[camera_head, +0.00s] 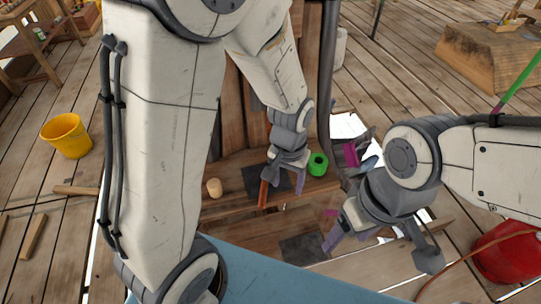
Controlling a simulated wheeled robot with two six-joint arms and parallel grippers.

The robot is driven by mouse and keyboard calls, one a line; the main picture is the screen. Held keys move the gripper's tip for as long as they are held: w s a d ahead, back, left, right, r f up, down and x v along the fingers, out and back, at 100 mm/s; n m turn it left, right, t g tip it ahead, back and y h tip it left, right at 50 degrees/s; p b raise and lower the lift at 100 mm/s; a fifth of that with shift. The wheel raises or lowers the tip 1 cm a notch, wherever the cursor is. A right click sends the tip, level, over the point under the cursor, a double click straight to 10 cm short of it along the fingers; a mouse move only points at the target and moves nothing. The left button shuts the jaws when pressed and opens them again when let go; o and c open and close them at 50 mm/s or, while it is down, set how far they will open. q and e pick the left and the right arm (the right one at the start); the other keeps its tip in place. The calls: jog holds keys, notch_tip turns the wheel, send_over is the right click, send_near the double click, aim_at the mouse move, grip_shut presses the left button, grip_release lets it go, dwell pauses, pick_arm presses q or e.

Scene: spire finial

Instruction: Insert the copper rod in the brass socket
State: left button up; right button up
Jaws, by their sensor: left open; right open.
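A thin copper-coloured rod (263,195), likely the copper rod, shows beside the fingers of my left gripper (283,183). My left gripper points down over the wooden bench and is open. I cannot tell whether a finger touches the rod. My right gripper (346,239) is open, low and to the right of the rod, near the front of the bench. I cannot make out the brass socket; my arms cover much of the middle.
A green ring (317,164) and a small pale wooden cylinder (214,188) are on the wooden bench (235,206). Dark square patches (303,248) lie nearby. A yellow bucket (66,136) stands on the plank floor at left, and a red round container (508,252) at right.

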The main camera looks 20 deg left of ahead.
pick_arm(q)
jog(key=w+a+n+p, duration=0.4)
jog(key=a+p, duration=0.3)
send_over(264, 187)
notch_tip(264, 187, down, 6)
jog(key=shift+s+d+f+p, duration=0.1)
jog(key=shift+s+p, duration=0.05)
jog(key=shift+p, duration=0.2)
jog(key=shift+f+p, duration=0.4)
jog(key=shift+f, duration=0.2)
notch_tip(264, 187, down, 3)
jog(key=shift+f+p, duration=0.1)
jog(key=shift+p, duration=0.4)
jog(key=shift+f, duration=0.4)
grip_shut()
pick_arm(e)
notch_tip(264, 187, up, 12)
jog(key=shift+r, duration=0.15)
pick_arm(q)
jog(key=shift+r, duration=0.1)
